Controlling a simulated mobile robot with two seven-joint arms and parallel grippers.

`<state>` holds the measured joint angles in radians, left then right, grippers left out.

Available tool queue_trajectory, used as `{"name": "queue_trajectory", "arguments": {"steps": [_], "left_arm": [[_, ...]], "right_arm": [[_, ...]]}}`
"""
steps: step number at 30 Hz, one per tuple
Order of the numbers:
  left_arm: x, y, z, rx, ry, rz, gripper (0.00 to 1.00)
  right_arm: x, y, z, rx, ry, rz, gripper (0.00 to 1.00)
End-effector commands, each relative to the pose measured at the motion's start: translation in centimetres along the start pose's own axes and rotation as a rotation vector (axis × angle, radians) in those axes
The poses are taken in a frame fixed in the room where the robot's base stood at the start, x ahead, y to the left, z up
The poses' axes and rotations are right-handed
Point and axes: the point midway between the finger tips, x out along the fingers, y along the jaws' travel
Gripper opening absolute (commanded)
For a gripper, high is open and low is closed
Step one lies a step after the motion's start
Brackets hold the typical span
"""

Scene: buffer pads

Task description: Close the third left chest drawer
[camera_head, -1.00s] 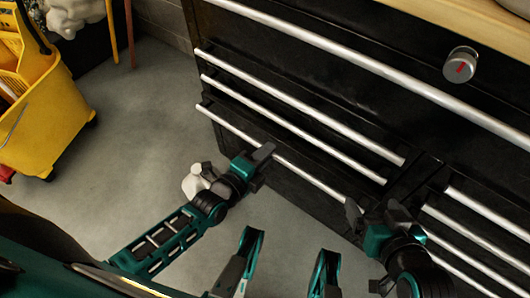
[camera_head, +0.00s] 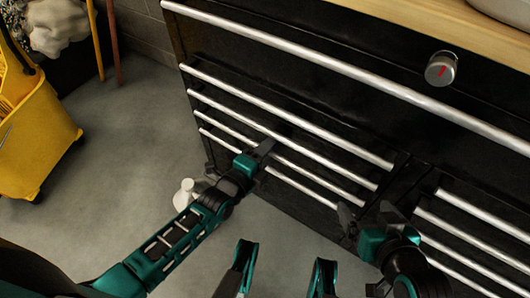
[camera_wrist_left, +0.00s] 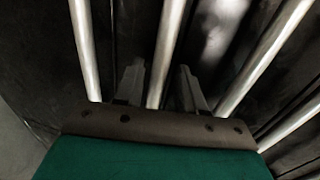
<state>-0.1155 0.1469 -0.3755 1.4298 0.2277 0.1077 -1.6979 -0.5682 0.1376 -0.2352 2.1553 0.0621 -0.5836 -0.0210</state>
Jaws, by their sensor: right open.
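The black chest (camera_head: 300,70) has a left column of drawers with silver bar handles. The third left drawer's handle (camera_head: 310,179) runs past my left gripper; its drawer looks about level with its neighbours, though I cannot tell if it is fully shut. My right gripper (camera_head: 366,216) is open and empty, near the gap between the left and right drawer columns.
A wide top handle (camera_head: 340,68) and a round knob (camera_head: 440,68) are above. Right column handles (camera_head: 470,222) lie beside my right gripper. A yellow bucket (camera_head: 40,130) stands at the left. A small white object (camera_head: 185,194) is on the floor behind my left arm. Grey floor is free at left.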

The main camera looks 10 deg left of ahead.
Motion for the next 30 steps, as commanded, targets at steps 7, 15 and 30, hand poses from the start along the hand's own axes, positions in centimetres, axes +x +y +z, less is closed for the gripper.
{"name": "queue_trajectory", "arguments": {"steps": [7,15,30], "left_arm": [[-0.1,0.1,0.0,0.0,0.001,0.001,0.42],[-3.2,-0.2,-0.1,0.001,0.002,0.005,0.42],[-12.3,-0.1,0.0,-0.001,0.001,0.002,0.42]], "right_arm": [[0.0,0.0,0.1,0.0,-0.004,0.0,0.89],[-0.7,0.0,-0.7,0.001,-0.007,0.004,0.89],[-1.9,0.9,-1.2,-0.008,-0.005,0.03,0.89]]}}
